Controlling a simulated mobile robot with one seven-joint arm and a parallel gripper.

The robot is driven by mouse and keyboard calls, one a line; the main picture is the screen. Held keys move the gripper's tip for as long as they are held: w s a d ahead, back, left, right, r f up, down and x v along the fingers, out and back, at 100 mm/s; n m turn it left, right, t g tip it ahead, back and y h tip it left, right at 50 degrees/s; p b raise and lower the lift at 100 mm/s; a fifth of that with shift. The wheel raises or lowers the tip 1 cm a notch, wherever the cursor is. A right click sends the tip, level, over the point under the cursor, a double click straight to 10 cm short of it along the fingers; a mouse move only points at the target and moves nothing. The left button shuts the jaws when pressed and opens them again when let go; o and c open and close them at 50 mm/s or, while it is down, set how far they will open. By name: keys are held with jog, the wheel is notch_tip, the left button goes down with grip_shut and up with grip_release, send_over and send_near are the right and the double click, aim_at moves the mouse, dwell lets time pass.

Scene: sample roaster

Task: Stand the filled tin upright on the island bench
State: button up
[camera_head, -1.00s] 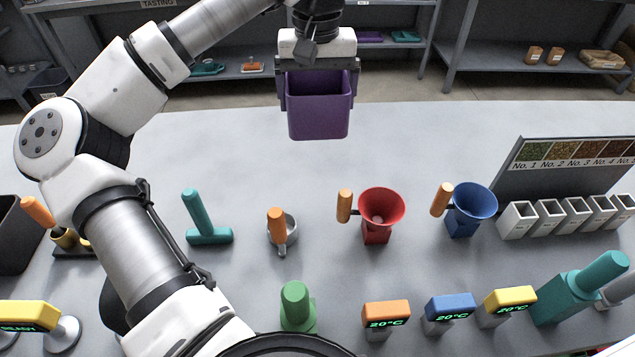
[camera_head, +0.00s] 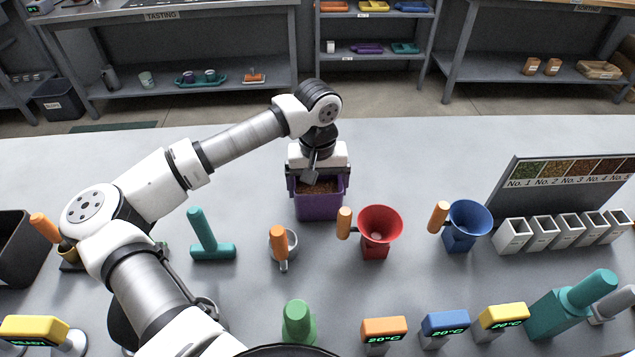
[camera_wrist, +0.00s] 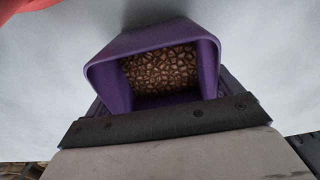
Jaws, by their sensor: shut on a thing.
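The filled tin (camera_head: 319,207) is a purple square container with brown beans inside. In the head view it is upright, at or just above the grey island bench (camera_head: 400,160); I cannot tell if its base touches. My gripper (camera_head: 318,178) is shut on the tin near its top rim, from the far side. In the wrist view the tin (camera_wrist: 110,85) has its open mouth toward the camera, with the beans (camera_wrist: 160,70) showing. The gripper (camera_wrist: 165,123) lies across the near side of the tin there.
A red funnel cup (camera_head: 380,225) stands close to the right of the tin, and a blue one (camera_head: 468,220) farther right. A small orange-handled pot (camera_head: 280,242) sits just in front, a teal tamper-shaped tool (camera_head: 205,232) to the left. The bench behind is clear.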

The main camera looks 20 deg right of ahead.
jog(key=shift+f, duration=0.2)
jog(key=o, duration=0.9)
jog(key=shift+c, duration=0.2)
jog(key=shift+r, duration=0.15)
notch_tip(320, 180, up, 12)
jog(key=b, duration=0.2)
jog(key=shift+b, duration=0.3)
